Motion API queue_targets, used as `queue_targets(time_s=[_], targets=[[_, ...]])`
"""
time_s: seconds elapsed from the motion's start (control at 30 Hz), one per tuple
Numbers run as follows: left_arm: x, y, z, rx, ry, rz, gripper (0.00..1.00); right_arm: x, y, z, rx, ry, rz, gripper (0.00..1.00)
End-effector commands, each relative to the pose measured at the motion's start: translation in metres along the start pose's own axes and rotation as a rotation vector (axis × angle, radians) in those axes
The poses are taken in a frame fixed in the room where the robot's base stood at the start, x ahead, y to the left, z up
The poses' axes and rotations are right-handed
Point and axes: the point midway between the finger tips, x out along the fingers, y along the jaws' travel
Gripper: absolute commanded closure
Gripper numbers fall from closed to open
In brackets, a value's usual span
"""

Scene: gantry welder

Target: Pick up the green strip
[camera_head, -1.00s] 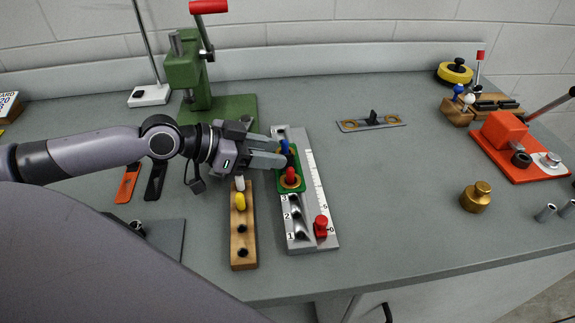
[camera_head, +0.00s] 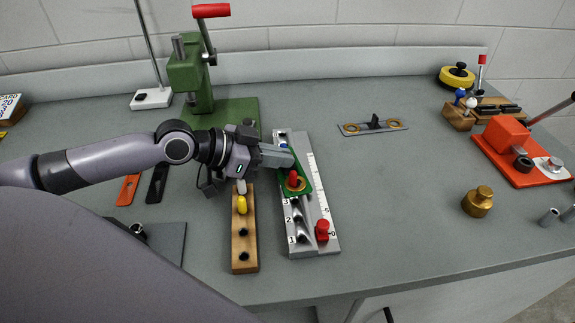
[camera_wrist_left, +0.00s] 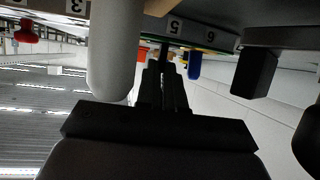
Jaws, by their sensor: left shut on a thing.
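The green strip (camera_head: 306,187) is at the upper part of the grey numbered fixture (camera_head: 300,235), turned at a slight angle to it. A red peg (camera_head: 293,178) stands at its near end and a blue peg (camera_head: 284,145) shows just beyond my fingers. My left gripper (camera_head: 288,158) reaches in from the left and is shut on the green strip, around its middle. The fingers hide the part they hold. In the left wrist view the closed fingers (camera_wrist_left: 163,85) meet a dark upright piece below the strip's green edge. My right gripper is not in view.
A wooden block (camera_head: 243,240) with a yellow peg stands just left of the fixture. A green press (camera_head: 196,80) stands behind. A grey strip (camera_head: 352,129) with a black handle lies back right. A red clamp (camera_head: 517,150) and brass weight (camera_head: 477,202) are right. The middle right is clear.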

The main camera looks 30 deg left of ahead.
Motion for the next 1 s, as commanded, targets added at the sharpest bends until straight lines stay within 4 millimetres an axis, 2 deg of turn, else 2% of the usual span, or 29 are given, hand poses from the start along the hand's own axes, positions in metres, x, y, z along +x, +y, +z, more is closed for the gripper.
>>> queue_targets(time_s=[0.27,0.47,0.57,0.8,1.0], targets=[[-0.003,0.000,-0.008,0.001,0.004,0.000,1.00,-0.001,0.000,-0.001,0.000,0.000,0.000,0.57],[-0.015,0.000,-0.033,0.003,0.004,-0.001,1.00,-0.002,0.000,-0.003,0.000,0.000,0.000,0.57],[-0.025,0.000,-0.054,0.005,0.006,-0.001,1.00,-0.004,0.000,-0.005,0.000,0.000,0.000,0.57],[-0.057,0.000,-0.119,0.004,0.009,-0.002,1.00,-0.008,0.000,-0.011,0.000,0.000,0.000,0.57],[-0.076,0.000,-0.158,0.003,0.006,-0.001,1.00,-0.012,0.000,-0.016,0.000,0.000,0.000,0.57]])
